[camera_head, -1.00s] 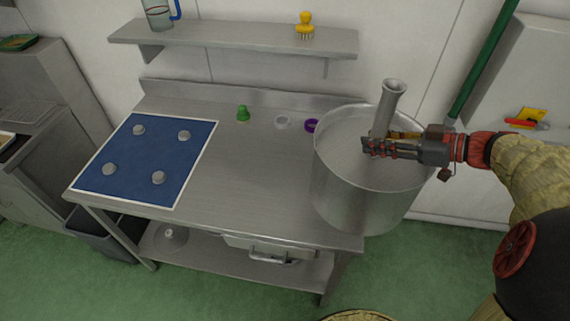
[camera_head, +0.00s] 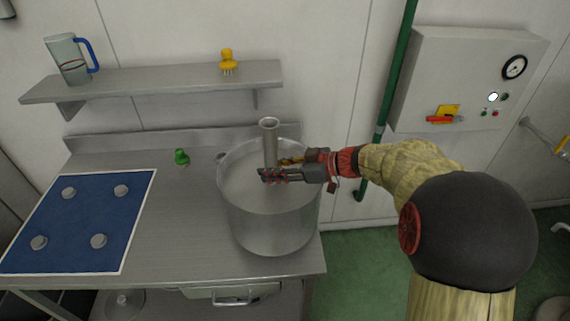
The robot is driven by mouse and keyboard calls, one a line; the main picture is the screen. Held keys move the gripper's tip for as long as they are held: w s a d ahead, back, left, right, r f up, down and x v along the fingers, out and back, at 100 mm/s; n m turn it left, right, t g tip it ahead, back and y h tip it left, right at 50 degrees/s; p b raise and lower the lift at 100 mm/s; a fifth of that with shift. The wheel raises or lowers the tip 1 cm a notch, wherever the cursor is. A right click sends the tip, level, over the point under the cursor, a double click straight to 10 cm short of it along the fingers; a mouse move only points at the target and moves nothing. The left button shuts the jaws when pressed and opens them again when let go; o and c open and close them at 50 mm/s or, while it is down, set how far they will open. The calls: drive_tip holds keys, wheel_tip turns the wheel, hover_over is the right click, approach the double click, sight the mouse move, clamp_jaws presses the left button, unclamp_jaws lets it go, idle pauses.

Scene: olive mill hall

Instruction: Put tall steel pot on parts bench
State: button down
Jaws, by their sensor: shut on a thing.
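The tall steel pot (camera_head: 268,222) is a wide, open cylinder, upright at the right end of the steel bench (camera_head: 178,215). A narrow steel stem with a flared top (camera_head: 269,135) rises from inside the pot's outline. My gripper (camera_head: 270,175) reaches in from the right over the pot's mouth and is shut around this stem. The stem's lower end is hidden behind the fingers, so how it joins the pot is unclear. I cannot tell whether the pot's base touches the bench top or hangs just above it.
A blue mat (camera_head: 82,222) with several grey knobs covers the bench's left part. A green item (camera_head: 181,157) stands near the back. A wall shelf (camera_head: 160,82) holds a jug (camera_head: 68,60) and a yellow brush (camera_head: 228,62). A green pipe (camera_head: 397,70) and control box (camera_head: 465,85) are right.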

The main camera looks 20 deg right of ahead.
drive_tip(key=shift+w+a+f, duration=0.35)
drive_tip(key=shift+f, duration=0.15)
drive_tip(key=shift+w+a+f, duration=0.3)
drive_tip(key=shift+a+f, duration=0.05)
drive_tip(key=shift+f, duration=0.15)
drive_tip(key=shift+w+a+f+b, duration=0.15)
drive_tip(key=shift+f+b, duration=0.15)
drive_tip(key=shift+f, duration=1.45)
drive_tip(key=c, duration=1.5)
unclamp_jaws()
drive_tip(key=shift+f, duration=0.1)
drive_tip(key=shift+o, duration=0.2)
